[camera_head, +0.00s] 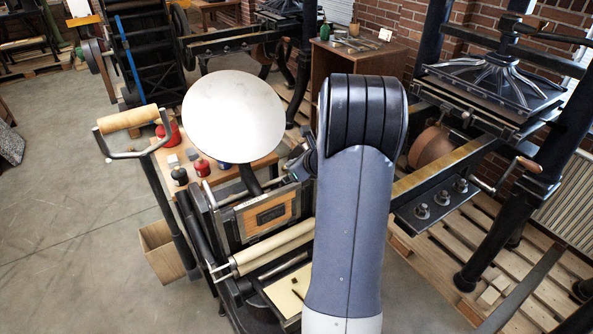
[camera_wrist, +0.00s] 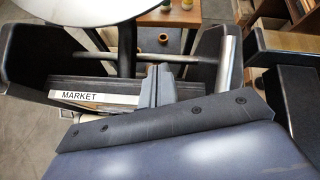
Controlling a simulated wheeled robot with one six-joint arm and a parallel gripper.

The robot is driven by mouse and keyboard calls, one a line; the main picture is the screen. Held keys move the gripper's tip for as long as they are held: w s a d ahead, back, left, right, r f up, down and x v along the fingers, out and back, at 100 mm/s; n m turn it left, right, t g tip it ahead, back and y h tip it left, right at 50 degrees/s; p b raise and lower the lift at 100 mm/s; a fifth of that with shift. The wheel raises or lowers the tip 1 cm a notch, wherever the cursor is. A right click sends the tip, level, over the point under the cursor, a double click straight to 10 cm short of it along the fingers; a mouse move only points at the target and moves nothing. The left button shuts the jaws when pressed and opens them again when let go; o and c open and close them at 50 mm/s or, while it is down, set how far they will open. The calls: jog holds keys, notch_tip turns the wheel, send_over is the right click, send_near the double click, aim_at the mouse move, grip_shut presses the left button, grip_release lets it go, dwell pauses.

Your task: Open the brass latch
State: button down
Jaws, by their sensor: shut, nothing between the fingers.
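I cannot make out a brass latch in either view. A hand press with a round pale disc (camera_head: 234,117) stands in the middle of the head view. Below the disc is a framed wooden panel (camera_head: 265,216) with a dark plate on it. My gripper (camera_wrist: 158,72) is shut and empty in the wrist view. It is in front of a dark bar with a white MARKET label (camera_wrist: 94,97), to the right of the label. I cannot tell whether it touches the bar. In the head view my arm hides part of the press's right side.
A pale roller (camera_head: 273,248) lies across the press below the panel. A wooden table (camera_head: 192,165) with red and dark containers stands behind it. A larger press (camera_head: 493,85) stands at the right. Bare floor is free at the left.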

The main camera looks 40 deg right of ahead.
jog(key=shift+w+r, duration=0.15)
jog(key=shift+w, duration=0.3)
jog(key=shift+r+p, duration=0.65)
jog(key=shift+r, duration=0.15)
